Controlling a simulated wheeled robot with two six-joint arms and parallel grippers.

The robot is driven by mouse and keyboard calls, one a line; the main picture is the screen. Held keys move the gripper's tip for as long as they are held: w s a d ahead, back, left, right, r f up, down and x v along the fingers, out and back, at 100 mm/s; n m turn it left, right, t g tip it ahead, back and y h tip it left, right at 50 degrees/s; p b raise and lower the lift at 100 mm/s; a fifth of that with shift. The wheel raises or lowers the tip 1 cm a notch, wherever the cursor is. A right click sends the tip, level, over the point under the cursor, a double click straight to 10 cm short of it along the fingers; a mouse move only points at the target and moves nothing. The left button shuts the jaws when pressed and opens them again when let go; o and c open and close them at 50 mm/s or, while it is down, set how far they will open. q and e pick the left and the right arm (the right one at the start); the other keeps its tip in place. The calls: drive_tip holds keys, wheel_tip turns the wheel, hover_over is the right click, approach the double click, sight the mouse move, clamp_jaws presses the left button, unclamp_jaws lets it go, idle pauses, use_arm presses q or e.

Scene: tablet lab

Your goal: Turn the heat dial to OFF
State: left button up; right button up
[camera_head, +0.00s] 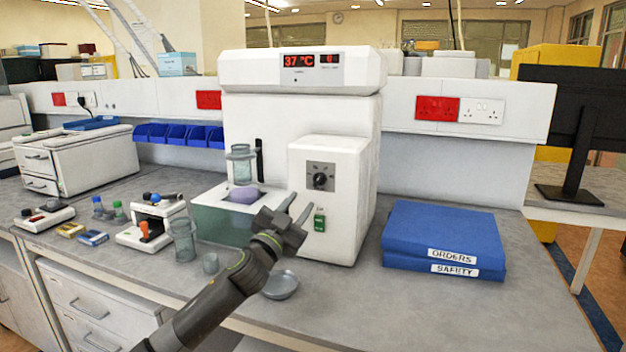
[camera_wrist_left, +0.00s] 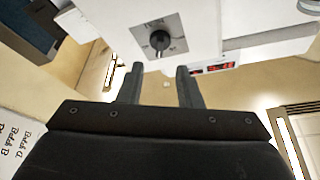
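The heat dial (camera_head: 320,180) is a black knob on a grey square plate on the front of the white machine. Its markings are too small to read. It also shows in the left wrist view (camera_wrist_left: 159,41), beyond and between my fingertips. My left gripper (camera_head: 299,204) is open and empty, just below and left of the dial and apart from it. Its two fingers show spread in the left wrist view (camera_wrist_left: 160,70). A red display (camera_head: 298,61) on the machine's top reads 37 °C. My right gripper is in neither view.
A green rocker switch (camera_head: 319,222) sits below the dial. A glass vessel (camera_head: 241,165) stands left of the dial box. Blue binders (camera_head: 445,240) lie to the right. A small metal dish (camera_head: 281,285) and a beaker (camera_head: 184,240) are near my left arm.

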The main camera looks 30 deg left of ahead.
sight(316, 182)
use_arm(q)
drive_tip(key=p+x, duration=0.2)
drive_tip(key=x, duration=0.3)
drive_tip(key=shift+w+r, duration=0.2)
drive_tip(key=shift+w, duration=0.05)
drive_tip(key=shift+p+x, duration=0.4)
drive_tip(key=shift+x, duration=0.45)
drive_tip(key=shift+f, duration=0.15)
clamp_jaws()
